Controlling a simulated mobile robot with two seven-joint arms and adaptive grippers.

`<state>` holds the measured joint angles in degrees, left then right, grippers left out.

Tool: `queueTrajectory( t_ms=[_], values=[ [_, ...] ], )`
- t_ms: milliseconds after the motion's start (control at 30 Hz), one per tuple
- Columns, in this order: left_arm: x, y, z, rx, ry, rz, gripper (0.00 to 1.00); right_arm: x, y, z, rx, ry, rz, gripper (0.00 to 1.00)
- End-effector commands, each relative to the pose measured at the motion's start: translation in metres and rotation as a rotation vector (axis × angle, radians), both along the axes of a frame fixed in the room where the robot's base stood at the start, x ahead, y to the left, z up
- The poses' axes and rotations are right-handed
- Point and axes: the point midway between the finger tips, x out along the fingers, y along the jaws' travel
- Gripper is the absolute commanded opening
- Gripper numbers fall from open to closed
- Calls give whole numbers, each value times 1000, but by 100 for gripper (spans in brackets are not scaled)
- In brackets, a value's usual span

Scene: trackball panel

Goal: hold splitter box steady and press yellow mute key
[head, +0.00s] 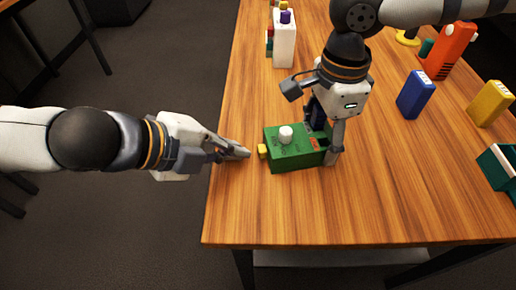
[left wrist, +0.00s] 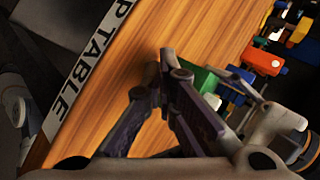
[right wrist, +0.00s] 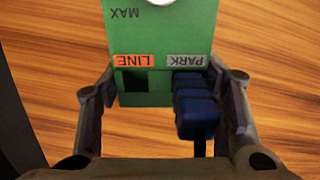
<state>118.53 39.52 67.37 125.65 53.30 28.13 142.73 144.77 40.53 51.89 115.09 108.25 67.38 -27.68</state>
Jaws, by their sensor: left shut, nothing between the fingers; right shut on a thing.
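The green splitter box (head: 290,153) lies on the wooden table near its left edge, with a white knob (head: 285,134) on top. The yellow mute key (head: 262,151) sticks out of its left side. My right gripper (head: 326,138) is shut across the box's right end. In the right wrist view the box (right wrist: 160,40) shows an empty LINE socket (right wrist: 133,82) and a blue plug (right wrist: 195,110) at PARK. My left gripper (head: 245,153) is shut and empty, its tips just left of the key, a small gap apart. The left wrist view partly hides the box (left wrist: 203,80).
A white bottle-like item (head: 284,42) stands at the back. A blue box (head: 415,94), a yellow box (head: 490,103), an orange item (head: 449,50) and a dark green item (head: 497,172) stand to the right. The front of the table (head: 300,215) is clear.

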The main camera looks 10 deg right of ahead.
Motion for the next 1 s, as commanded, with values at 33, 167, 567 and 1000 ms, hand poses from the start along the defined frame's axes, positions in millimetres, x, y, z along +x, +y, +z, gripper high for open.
queueTrajectory(
  t_ms=[33, 167, 567, 1000],
  values=[
    [0, 0, 0, 0, 0, 0, 0, 0, 0, 0, 0, 0, 0, 26],
    [0, -2, 0, 0, 1, -1, 0, 0, 0, 0, 0, 0, 0, 26],
    [0, -8, 0, 1, -1, 0, 0, 0, 0, 0, 0, 0, 0, 26],
    [0, -13, 0, 0, -1, -1, 0, 0, 0, 0, 0, 0, 0, 26]
  ],
)
